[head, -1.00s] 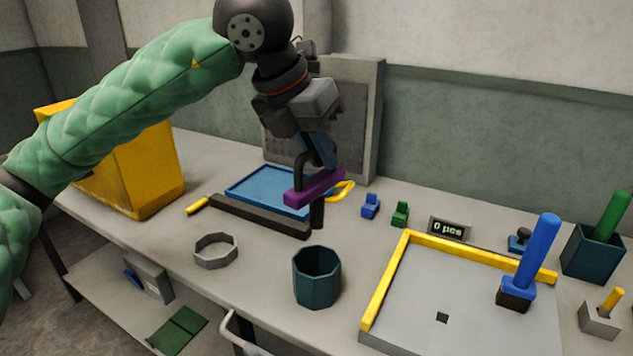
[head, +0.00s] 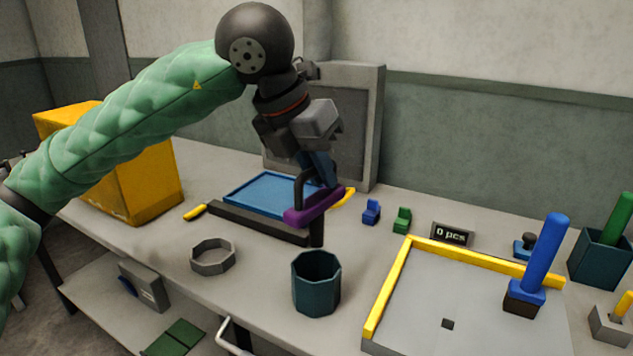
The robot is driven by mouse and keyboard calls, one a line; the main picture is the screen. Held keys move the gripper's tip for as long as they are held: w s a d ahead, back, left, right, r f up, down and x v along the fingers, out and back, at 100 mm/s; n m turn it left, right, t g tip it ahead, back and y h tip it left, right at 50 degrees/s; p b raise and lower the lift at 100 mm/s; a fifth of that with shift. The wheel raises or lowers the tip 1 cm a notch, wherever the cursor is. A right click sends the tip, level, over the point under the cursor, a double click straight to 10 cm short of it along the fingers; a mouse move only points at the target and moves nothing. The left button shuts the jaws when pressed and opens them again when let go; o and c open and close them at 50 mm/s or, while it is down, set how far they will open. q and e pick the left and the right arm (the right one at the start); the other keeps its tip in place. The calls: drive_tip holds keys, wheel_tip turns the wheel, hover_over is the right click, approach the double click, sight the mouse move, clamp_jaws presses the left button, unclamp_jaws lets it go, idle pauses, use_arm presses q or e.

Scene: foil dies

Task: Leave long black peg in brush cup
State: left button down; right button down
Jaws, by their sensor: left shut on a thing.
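The peg is outside this cup, and the inside that I can see looks empty. My right gripper is not in view.
A grey ring (head: 213,257) lies left of the cup. Behind are a dark bar (head: 258,224) and a blue tray (head: 262,192). At right are a yellow-edged grey plate (head: 425,310), a blue-handled die (head: 540,262) and a square teal holder (head: 597,262) with a green stick.

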sight(317, 228)
use_arm(q)
drive_tip(key=shift+f+b, duration=4.55)
drive_tip(key=shift+f, duration=0.65)
drive_tip(key=shift+w+a, duration=0.1)
drive_tip(key=w+a+b, duration=0.2)
drive_tip(key=w+a, duration=0.1)
drive_tip(key=a, duration=0.2)
drive_tip(key=shift+w, duration=0.4)
drive_tip(key=shift+r, duration=0.1)
wheel_tip(317, 228, up, 10)
drive_tip(key=p, duration=0.4)
idle(1.2)
